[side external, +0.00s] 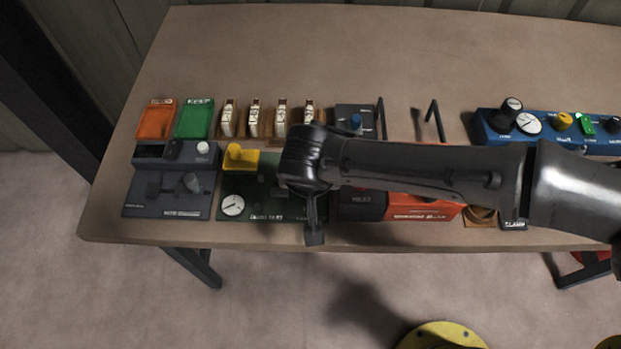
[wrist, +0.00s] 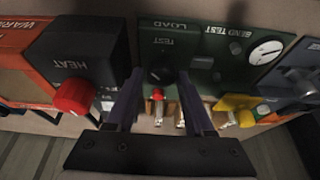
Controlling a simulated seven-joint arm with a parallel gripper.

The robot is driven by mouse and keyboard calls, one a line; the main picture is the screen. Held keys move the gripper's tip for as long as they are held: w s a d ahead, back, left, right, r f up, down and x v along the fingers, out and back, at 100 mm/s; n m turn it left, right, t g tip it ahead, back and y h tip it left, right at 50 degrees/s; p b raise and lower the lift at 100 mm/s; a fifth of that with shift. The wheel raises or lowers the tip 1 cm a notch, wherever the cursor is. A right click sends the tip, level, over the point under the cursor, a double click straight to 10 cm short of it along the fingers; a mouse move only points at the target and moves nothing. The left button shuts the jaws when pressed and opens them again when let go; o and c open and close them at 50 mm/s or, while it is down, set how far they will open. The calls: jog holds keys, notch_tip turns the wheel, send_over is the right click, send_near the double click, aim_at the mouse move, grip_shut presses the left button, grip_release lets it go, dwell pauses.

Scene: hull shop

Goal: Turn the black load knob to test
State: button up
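In the wrist view, the black load knob (wrist: 159,76) sits on a dark green panel (wrist: 190,45) marked LOAD, TEST and BEND TEST. A TEST label is printed beside the knob. My gripper (wrist: 160,80) is open, with one finger on each side of the knob in this view. I cannot tell whether either finger touches it, and the knob's pointer is too dark to read. In the side view, my gripper (side external: 313,225) is over the right part of the green panel (side external: 262,210), and my arm hides the knob.
A white dial (wrist: 265,52) and yellow part (wrist: 235,103) are on the panel's other side. A dark HEAT box (wrist: 85,50) with a red knob (wrist: 73,97) stands close beside my gripper. Several watch-like pieces (side external: 254,120) stand behind the panel. The table's back (side external: 330,55) is clear.

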dwell(0.6)
